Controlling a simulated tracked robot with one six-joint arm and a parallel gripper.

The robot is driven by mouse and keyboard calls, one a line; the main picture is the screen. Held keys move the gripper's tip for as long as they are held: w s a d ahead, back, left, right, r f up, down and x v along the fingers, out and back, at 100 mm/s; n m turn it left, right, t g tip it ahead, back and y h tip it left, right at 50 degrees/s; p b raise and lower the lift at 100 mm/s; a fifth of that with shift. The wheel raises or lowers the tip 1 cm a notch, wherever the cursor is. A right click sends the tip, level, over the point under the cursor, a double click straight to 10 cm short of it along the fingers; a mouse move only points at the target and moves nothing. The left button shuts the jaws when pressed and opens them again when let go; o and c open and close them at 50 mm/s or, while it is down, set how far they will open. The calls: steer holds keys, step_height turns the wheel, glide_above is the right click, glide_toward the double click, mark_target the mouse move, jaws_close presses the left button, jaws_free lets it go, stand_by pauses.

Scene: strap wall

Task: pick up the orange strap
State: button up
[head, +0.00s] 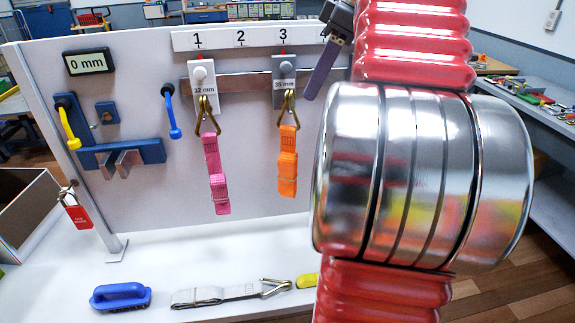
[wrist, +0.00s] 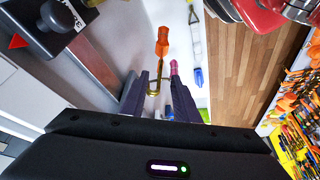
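The orange strap (head: 287,162) hangs by a brass triangular ring from the grey "35 mm" holder (head: 285,75) under number 3. My gripper (head: 308,96) is just right of this holder, partly hidden behind my red and silver arm. In the wrist view, the gripper (wrist: 161,82) is open, its dark fingers spread left and right. The brass ring (wrist: 155,88) appears between them, with the orange strap (wrist: 162,42) extending beyond. I cannot tell whether either finger touches the ring.
A pink strap (head: 214,170) hangs left, from the white "32 mm" holder (head: 202,74). A grey strap (head: 215,295) and a blue-handled brush (head: 120,296) lie on the white bench (head: 180,255).

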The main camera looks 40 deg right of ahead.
mark_target(291, 133)
steer(key=shift+x, duration=3.95)
steer(key=shift+x, duration=2.65)
steer(key=shift+a, duration=0.1)
jaws_close()
